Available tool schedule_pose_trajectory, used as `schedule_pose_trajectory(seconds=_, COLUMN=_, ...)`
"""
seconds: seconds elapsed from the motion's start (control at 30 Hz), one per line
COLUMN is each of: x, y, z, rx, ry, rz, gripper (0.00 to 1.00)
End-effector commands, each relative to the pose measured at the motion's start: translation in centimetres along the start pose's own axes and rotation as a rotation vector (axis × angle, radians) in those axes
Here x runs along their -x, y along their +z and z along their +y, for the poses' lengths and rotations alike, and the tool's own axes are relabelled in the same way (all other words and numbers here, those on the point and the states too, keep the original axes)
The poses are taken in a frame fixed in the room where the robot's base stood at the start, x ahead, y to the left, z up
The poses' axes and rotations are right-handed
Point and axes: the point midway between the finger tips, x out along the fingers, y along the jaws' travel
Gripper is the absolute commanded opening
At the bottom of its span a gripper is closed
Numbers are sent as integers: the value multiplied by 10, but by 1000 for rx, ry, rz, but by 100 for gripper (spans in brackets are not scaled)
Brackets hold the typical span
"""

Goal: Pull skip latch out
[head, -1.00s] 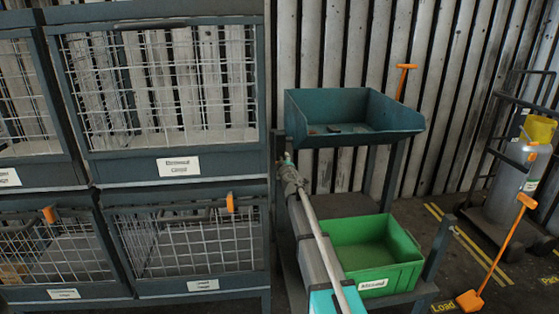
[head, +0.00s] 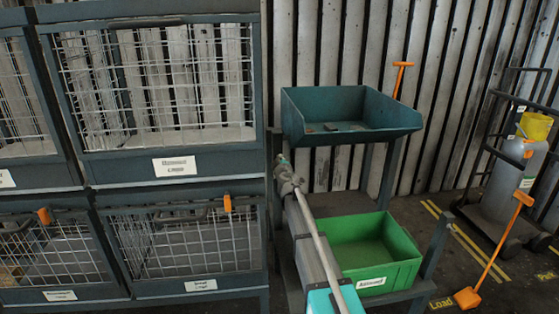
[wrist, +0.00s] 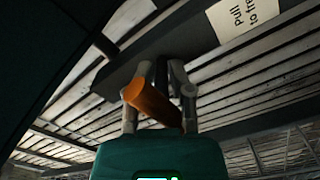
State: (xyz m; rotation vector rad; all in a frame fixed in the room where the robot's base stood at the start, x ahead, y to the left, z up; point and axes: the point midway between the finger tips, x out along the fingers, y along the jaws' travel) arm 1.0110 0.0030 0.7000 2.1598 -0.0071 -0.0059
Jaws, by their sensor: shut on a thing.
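The skip is a dark teal tipping tray (head: 350,112) on a stand right of the cages in the head view. In the wrist view an orange latch handle (wrist: 152,101) sits under a dark beam, between the fingers of my gripper (wrist: 160,85). My gripper is shut on this handle. The fingers partly hide where the handle meets the beam. In the head view my arm reaches up to the left side of the skip, and the latch itself is hidden there.
A green bin (head: 372,255) stands below the skip. Mesh cages (head: 160,90) stand close on the left. An orange-handled shovel (head: 497,250) and a hand truck (head: 507,160) are at the right.

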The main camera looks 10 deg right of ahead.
Motion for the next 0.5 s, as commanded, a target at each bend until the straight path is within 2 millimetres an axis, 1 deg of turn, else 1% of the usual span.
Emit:
schedule_pose_trajectory(seconds=0.03, x=9, y=-4, z=-2, rx=-5, ry=-5, rz=8, gripper=0)
schedule_pose_trajectory(seconds=0.1, x=19, y=-4, z=-3, rx=-6, ry=-5, rz=9, gripper=0)
schedule_pose_trajectory(seconds=0.2, x=28, y=-5, z=-3, rx=-5, ry=-6, rz=10, gripper=0)
schedule_pose_trajectory(seconds=0.5, x=30, y=-6, z=-4, rx=-6, ry=-7, rz=12, gripper=0)
